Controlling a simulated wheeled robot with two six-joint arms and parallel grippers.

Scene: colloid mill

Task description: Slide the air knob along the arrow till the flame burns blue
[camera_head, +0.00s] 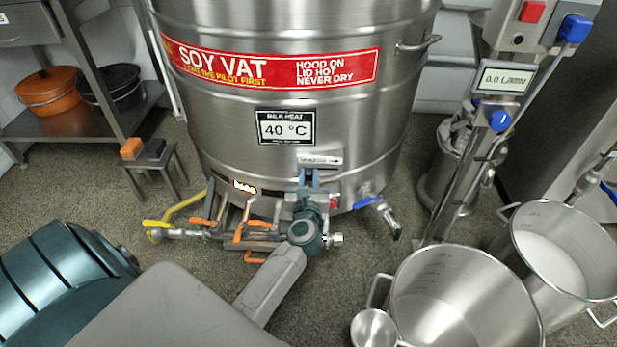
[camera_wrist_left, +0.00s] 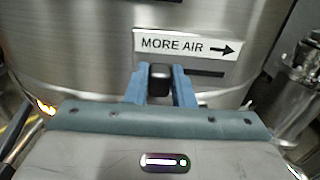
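The soy vat (camera_head: 285,85) stands in the middle of the head view. Its MORE AIR label (camera_wrist_left: 187,44) has an arrow pointing right. Below the label is the black air knob (camera_wrist_left: 160,80), with a dark slot (camera_wrist_left: 207,74) running to its right. My left gripper (camera_wrist_left: 160,84) has its two blue fingers close against both sides of the knob; it also shows low on the vat in the head view (camera_head: 309,177). The flame (camera_head: 245,187) in the small vat window looks yellow-white and orange; a yellow glow (camera_wrist_left: 45,107) shows in the left wrist view. My right gripper is out of view.
Orange-handled gas valves (camera_head: 240,235) and a yellow hose (camera_head: 185,204) sit left of my left gripper. A blue-handled tap (camera_head: 368,202) is close on its right. Steel pots (camera_head: 465,300) stand at the front right, beside a post with a meter (camera_head: 503,80).

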